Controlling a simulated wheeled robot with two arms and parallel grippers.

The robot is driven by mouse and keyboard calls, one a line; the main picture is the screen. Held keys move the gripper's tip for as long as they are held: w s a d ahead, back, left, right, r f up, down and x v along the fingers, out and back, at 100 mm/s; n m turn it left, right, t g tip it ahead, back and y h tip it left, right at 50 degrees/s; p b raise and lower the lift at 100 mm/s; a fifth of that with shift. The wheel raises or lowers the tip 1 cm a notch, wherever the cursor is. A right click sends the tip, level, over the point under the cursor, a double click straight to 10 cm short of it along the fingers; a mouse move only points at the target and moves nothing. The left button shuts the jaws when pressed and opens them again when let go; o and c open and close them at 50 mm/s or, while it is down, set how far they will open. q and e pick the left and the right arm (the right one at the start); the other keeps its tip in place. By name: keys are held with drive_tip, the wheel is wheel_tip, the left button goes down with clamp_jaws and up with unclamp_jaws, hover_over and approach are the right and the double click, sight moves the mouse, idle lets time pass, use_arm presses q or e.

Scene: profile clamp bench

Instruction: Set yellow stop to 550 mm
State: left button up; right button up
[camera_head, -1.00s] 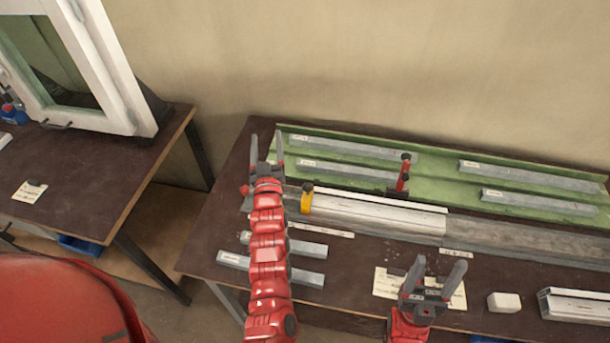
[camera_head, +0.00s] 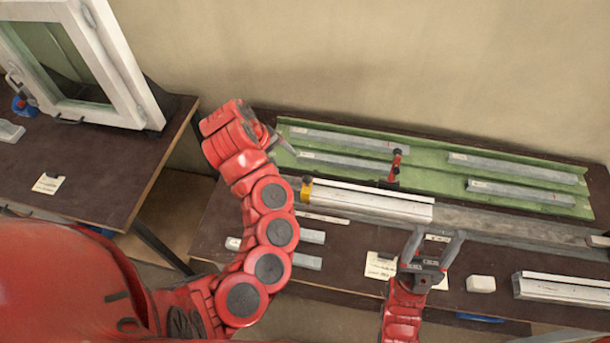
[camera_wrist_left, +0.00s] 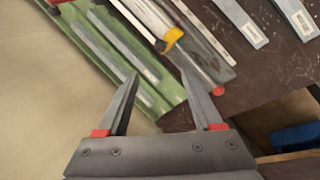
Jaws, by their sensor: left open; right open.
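The yellow stop (camera_head: 307,189) sits at the left end of the pale profile (camera_head: 370,202) on the bench. It also shows in the left wrist view (camera_wrist_left: 172,39), above and apart from my fingertips. My left gripper (camera_head: 280,143) is over the left end of the green tray, mostly hidden behind its own wrist. In the left wrist view its two fingers (camera_wrist_left: 160,80) are spread and empty. My right gripper (camera_head: 434,240) is open and empty above the front of the bench. A red-handled clamp (camera_head: 396,165) stands behind the profile. No scale figures are readable.
The green tray (camera_head: 420,173) at the back holds several grey bars. Two short bars (camera_head: 308,262) lie at the front left. A paper note (camera_head: 380,266), a white block (camera_head: 481,284) and another profile (camera_head: 560,287) lie along the front. A second table with a window frame stands left.

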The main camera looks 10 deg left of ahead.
sight(305, 178)
use_arm(q)
drive_tip(key=b+x, duration=1.1)
drive_tip(key=x, duration=0.4)
drive_tip(key=shift+a+f, duration=0.15)
drive_tip(key=shift+f, duration=0.05)
drive_tip(key=shift+w+d+f+p, duration=0.3)
drive_tip(key=shift+w+p, duration=0.1)
drive_tip(key=shift+p, duration=0.45)
drive_tip(key=shift+d+f, duration=0.1)
drive_tip(key=shift+f, duration=0.35)
clamp_jaws()
